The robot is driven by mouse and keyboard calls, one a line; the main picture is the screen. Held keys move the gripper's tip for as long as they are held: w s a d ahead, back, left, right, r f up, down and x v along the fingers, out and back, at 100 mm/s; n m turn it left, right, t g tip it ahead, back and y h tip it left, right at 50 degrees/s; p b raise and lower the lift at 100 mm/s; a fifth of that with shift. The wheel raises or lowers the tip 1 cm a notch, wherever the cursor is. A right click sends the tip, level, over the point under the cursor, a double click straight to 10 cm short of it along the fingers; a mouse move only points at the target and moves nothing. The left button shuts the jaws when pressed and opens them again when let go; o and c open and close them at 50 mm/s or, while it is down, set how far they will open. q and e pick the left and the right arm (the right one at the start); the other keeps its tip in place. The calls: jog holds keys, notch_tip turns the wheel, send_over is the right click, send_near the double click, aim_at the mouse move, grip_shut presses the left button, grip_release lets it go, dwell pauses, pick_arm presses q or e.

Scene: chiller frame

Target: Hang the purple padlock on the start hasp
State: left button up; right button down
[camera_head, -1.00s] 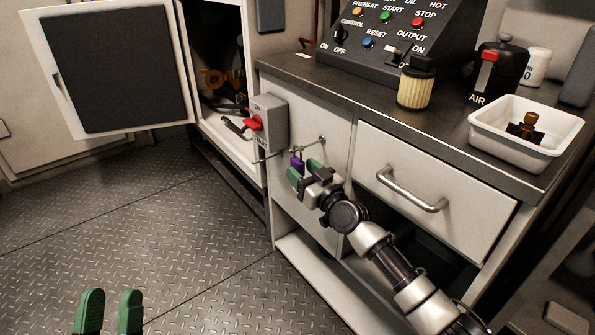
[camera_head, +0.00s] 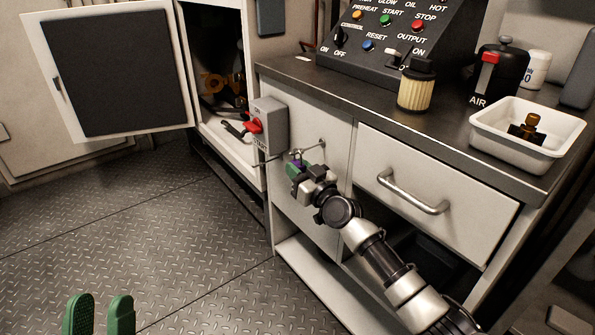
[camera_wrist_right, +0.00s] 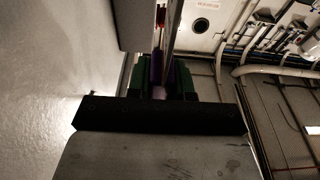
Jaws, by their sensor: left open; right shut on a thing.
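The purple padlock (camera_head: 297,163) is between the green fingers of my right gripper (camera_head: 301,169), shut on it in front of the cabinet's side panel. Only a little purple shows there; a purple strip also shows between the fingers in the right wrist view (camera_wrist_right: 179,76). The grey start box (camera_head: 270,118) with its red switch (camera_head: 254,125) is on the panel, above and left of the padlock. I cannot make out its hasp, or whether the shackle touches anything. My left gripper (camera_head: 98,316) is open and empty over the floor at the bottom left.
A thin metal rod (camera_head: 317,146) runs along the panel right by the padlock. A drawer handle (camera_head: 412,192) sticks out to the right. An open chiller door (camera_head: 117,70) stands at the left. The counter holds a filter (camera_head: 415,90) and a white tray (camera_head: 485,142). The floor is clear.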

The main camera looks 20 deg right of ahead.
pick_arm(q)
jog(key=shift+w, duration=0.1)
pick_arm(e)
jog(key=shift+r, duration=0.2)
jog(key=shift+r+p, duration=0.35)
jog(key=shift+p, duration=0.05)
pick_arm(q)
notch_tip(320, 180, down, 11)
jog(key=w+a+g+y+p, duration=0.2)
jog(key=g+y+p, duration=0.2)
jog(key=g, duration=0.7)
jog(key=s+a+f+n+g+y+p, duration=0.1)
jog(key=s+a+f+g+y+p, duration=0.1)
jog(key=s+f+g, duration=0.5)
jog(key=shift+s+a+f+g+p, duration=0.3)
jog(key=shift+s+a+g+p, duration=0.4)
jog(key=shift+s+g, duration=0.75)
pick_arm(e)
jog(key=s+a, duration=0.3)
jog(key=a, duration=0.5)
jog(key=s+a, duration=0.3)
jog(key=a, duration=0.6)
jog(key=shift+r, duration=0.25)
pick_arm(q)
jog(key=shift+s+a, duration=0.1)
